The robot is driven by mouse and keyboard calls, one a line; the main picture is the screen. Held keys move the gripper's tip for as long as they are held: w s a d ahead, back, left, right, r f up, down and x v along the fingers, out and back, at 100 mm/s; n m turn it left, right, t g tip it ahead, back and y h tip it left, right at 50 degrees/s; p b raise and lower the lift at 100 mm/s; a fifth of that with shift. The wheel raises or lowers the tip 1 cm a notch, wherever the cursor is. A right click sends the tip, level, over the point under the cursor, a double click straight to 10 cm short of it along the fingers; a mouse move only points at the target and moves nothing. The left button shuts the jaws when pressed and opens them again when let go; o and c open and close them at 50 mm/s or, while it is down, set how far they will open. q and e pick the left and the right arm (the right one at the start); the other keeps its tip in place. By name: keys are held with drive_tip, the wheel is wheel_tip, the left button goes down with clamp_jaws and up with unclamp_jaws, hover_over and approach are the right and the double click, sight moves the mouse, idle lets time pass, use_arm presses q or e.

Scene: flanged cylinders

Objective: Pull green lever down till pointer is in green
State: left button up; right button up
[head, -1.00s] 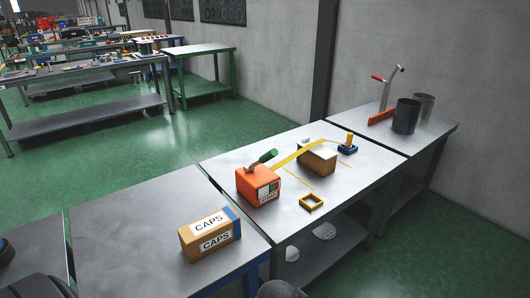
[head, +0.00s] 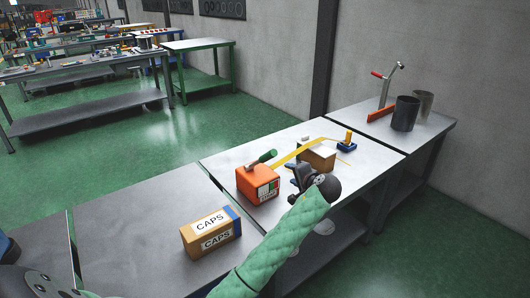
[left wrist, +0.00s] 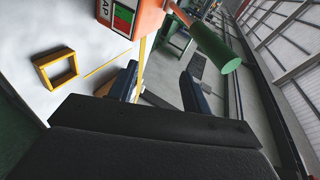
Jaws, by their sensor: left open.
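The orange box (head: 256,184) stands on the middle table, with a green lever handle (head: 262,158) rising at a slant from its top. Its front panel (head: 268,190) has red, white and green areas; I cannot make out the pointer. My left gripper (head: 298,174) is open and empty, right of the box and apart from the lever. In the left wrist view, the green handle (left wrist: 214,48) lies above and right of the open fingers (left wrist: 160,82), and the orange box (left wrist: 148,18) is at the top, partly cut off. My right gripper is not in view.
A CAPS carton (head: 210,232) lies on the nearer table. A brown box (head: 318,157), a yellow strip (head: 297,150) and a blue-and-yellow piece (head: 347,142) are behind my gripper. A yellow square frame (left wrist: 56,70) lies on the table. Dark cups (head: 405,114) stand farther right.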

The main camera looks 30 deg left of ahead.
sight(261, 160)
use_arm(q)
drive_tip(key=a+r+m+g+y+p, duration=0.1)
drive_tip(key=a+m+y, duration=0.2)
drive_tip(key=a+m, duration=0.1)
drive_tip(key=w+a+r+m+g+y+p, duration=0.1)
drive_tip(key=a+m+y, duration=0.3)
drive_tip(key=m, duration=0.1)
drive_tip(key=a+r+m+g+y+p, duration=0.1)
drive_tip(key=a+r+m+y, duration=0.1)
drive_tip(key=a+m+y, duration=0.1)
drive_tip(key=shift+w+a+m, duration=0.3)
drive_tip(key=shift+a+m, duration=0.4)
drive_tip(key=shift+m, duration=0.3)
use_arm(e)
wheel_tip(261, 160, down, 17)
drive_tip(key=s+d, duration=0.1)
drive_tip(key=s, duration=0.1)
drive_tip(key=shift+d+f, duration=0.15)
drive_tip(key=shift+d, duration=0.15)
use_arm(q)
clamp_jaws()
drive_tip(key=shift+f+y, duration=0.1)
drive_tip(key=shift+y, duration=0.2)
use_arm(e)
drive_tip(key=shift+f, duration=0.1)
